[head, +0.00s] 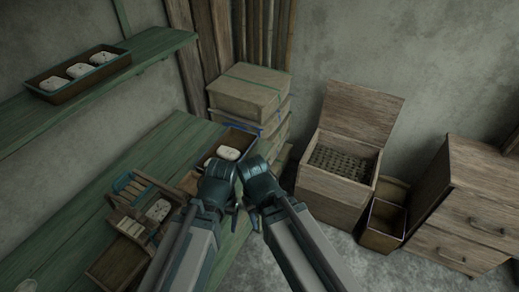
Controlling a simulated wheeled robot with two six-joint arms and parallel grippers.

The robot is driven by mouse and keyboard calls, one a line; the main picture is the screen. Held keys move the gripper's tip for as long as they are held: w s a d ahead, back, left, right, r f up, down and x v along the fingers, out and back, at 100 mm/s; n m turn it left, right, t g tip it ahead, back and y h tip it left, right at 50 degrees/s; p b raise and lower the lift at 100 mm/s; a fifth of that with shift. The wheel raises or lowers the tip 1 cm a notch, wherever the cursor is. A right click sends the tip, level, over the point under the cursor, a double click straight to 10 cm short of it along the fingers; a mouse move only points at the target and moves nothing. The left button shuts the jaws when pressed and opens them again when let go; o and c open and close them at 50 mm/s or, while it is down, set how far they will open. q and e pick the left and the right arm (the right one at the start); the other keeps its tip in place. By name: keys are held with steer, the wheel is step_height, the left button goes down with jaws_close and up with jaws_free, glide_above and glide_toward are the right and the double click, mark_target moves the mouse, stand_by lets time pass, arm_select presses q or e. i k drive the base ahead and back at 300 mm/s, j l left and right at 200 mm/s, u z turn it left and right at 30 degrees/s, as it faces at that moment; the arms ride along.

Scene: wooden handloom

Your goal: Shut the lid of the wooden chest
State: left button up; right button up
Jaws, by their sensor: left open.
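The wooden chest (330,187) stands on the floor right of centre. Its lid (362,112) is raised, tilted up at the back near the wall. A dark woven-looking filling shows inside the open top. My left gripper (219,186) is over the green bench edge, left of the chest and apart from it. It is open, and I see nothing held in it. My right gripper (258,186) is close beside the left one, also left of the chest and apart from it. Its fingers are too hidden to tell their state.
A small open wooden box (384,222) stands against the chest's right side. A drawer cabinet (462,215) is farther right. Stacked boxes (246,92) stand behind the green bench (100,197), which holds trays. A green shelf (150,46) is at upper left.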

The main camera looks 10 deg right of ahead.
mark_target(359, 112)
steer(key=i+l, duration=0.65)
steer(key=l, duration=0.2)
steer(key=i+l, duration=0.3)
steer(key=i+l+u, duration=0.1)
steer(key=i+l, duration=0.2)
steer(key=l, duration=0.25)
steer(key=i+l, duration=0.3)
steer(key=l, duration=0.15)
